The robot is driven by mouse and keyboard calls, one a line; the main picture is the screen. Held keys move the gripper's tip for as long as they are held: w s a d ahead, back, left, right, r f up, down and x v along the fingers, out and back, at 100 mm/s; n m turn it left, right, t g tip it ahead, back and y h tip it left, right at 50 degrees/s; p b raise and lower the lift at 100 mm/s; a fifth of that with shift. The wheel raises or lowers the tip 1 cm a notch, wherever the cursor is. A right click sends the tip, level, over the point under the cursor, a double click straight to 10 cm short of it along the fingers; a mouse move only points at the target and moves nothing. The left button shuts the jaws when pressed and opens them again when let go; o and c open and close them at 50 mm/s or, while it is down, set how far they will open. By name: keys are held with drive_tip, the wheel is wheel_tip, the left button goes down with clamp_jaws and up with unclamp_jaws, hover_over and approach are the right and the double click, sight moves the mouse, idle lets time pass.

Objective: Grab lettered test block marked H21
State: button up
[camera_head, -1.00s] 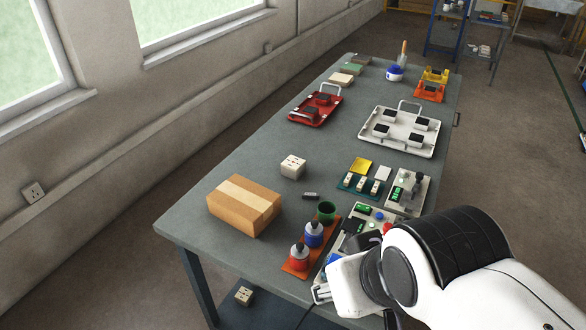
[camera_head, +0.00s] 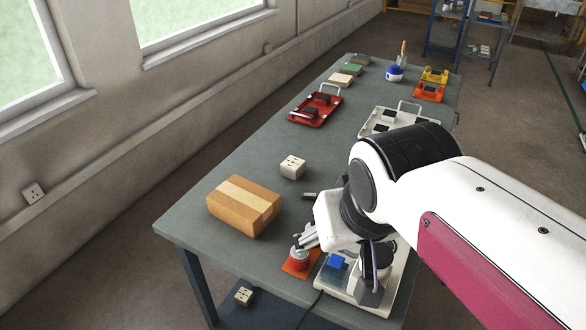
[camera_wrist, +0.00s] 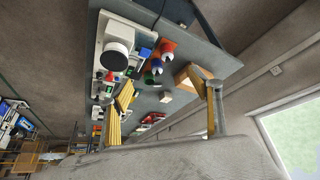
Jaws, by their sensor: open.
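No marking H21 is legible in either view. Small dark blocks sit on the red tray (camera_head: 301,117) and on the white tray (camera_head: 369,128), which my arm partly covers. More dark blocks sit on the orange stand (camera_head: 420,97) and the yellow stand (camera_head: 445,76). A small dark piece (camera_head: 310,195) lies alone on the table near the carton.
A taped carton (camera_head: 228,218) and a cream cube (camera_head: 292,168) stand on the left side of the grey table (camera_head: 240,160). The table's middle left is clear.

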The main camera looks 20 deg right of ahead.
drive_tip(key=w+d+r+m+h, duration=0.1)
drive_tip(key=w+d+r+m, duration=0.1)
drive_tip(key=w, duration=1)
drive_tip(key=m+h, duration=0.3)
drive_tip(key=m, duration=0.3)
hover_over(291, 163)
drive_tip(key=s+a, duration=0.3)
wheel_tip(291, 163, down, 20)
drive_tip(key=shift+w+r+g, duration=0.1)
drive_tip(key=shift+w+g, duration=0.05)
drive_tip(key=shift+g, duration=0.25)
drive_tip(key=shift+x, duration=1.35)
drive_tip(key=shift+d, duration=0.1)
